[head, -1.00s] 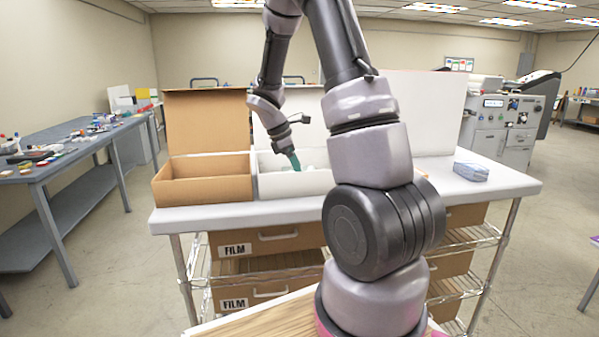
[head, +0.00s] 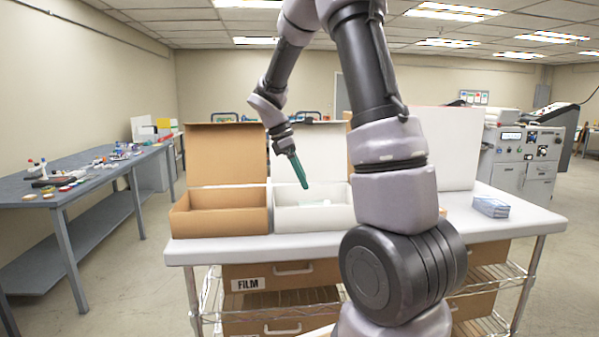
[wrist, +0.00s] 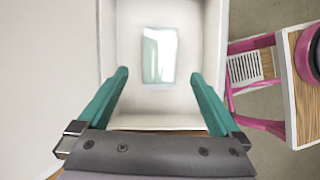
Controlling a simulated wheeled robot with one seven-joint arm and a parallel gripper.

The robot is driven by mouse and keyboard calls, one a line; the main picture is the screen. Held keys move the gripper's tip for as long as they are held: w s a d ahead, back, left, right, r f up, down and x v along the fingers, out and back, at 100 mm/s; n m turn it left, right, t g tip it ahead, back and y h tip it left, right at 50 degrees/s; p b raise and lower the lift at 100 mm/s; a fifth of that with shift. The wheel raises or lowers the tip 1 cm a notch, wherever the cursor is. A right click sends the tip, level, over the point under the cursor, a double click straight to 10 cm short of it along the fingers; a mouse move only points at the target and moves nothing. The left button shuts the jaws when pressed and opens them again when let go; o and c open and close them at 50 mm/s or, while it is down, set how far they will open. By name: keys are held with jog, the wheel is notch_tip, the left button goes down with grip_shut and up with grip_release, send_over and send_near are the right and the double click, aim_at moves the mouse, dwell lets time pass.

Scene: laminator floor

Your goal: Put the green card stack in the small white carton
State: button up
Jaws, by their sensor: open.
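The small white carton (head: 290,219) stands open on the table, its lid raised at the back. A pale green, glossy card stack (wrist: 151,57) lies flat on its floor in the wrist view; in the head view it is a faint patch (head: 318,203) inside the carton. My gripper (head: 303,184), with teal fingers, is above the carton, pointing down. In the wrist view my gripper (wrist: 159,74) has its fingers wide apart, with nothing held between them. The stack appears below and between the fingertips, apart from them.
An open brown carton (head: 218,222) stands to the left of the white one. A larger white raised lid (head: 450,150) is to the right, its box mostly hidden by my arm. A wrapped bluish pack (head: 491,207) lies on the table's right end. A grey bench (head: 90,180) stands at left.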

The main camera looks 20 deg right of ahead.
jog(key=s+a+r+m+t+y, duration=0.3)
jog(key=s+a+r+m+t, duration=0.1)
jog(key=s+r+m, duration=0.3)
jog(key=s+a+r+m+t+y, duration=0.3)
jog(key=s+r+m, duration=0.4)
jog(key=s+m, duration=0.4)
jog(key=shift+s+a+t+y, duration=0.3)
jog(key=shift+s+a+t, duration=0.5)
jog(key=shift+s+a, duration=0.5)
jog(key=shift+s+d, duration=0.1)
jog(key=shift+d, duration=0.05)
